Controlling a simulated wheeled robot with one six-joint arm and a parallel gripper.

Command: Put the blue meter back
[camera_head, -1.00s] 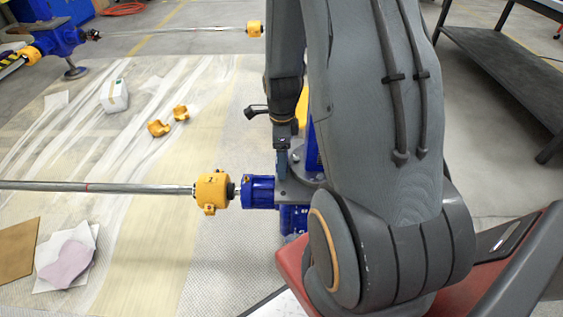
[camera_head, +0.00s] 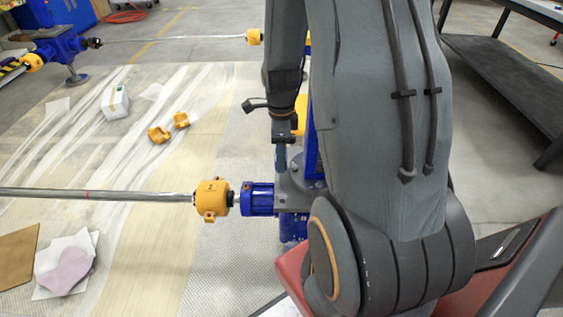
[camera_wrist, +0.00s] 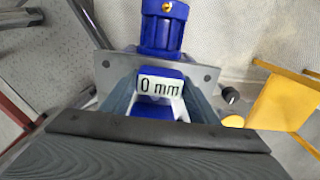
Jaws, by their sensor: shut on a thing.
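The blue meter (camera_wrist: 158,87) with a white "0 mm" display sits between the two fingers of my gripper (camera_wrist: 160,100) in the wrist view. The fingers are shut on its sides. Just beyond is the screw jack's blue cylinder (camera_wrist: 163,35) on a grey plate (camera_wrist: 203,74). In the head view my gripper (camera_head: 281,158) points down over the jack's grey plate (camera_head: 293,197), beside its blue cylinder (camera_head: 258,199). The meter cannot be made out there. I cannot tell whether it touches the jack.
A yellow coupling (camera_head: 213,198) and a long steel shaft (camera_head: 100,194) run left from the jack. Loose yellow parts (camera_head: 158,134) and a white box (camera_head: 115,102) lie on the covered floor. Another blue jack (camera_head: 58,50) stands far left. A dark bench (camera_head: 490,70) is at right.

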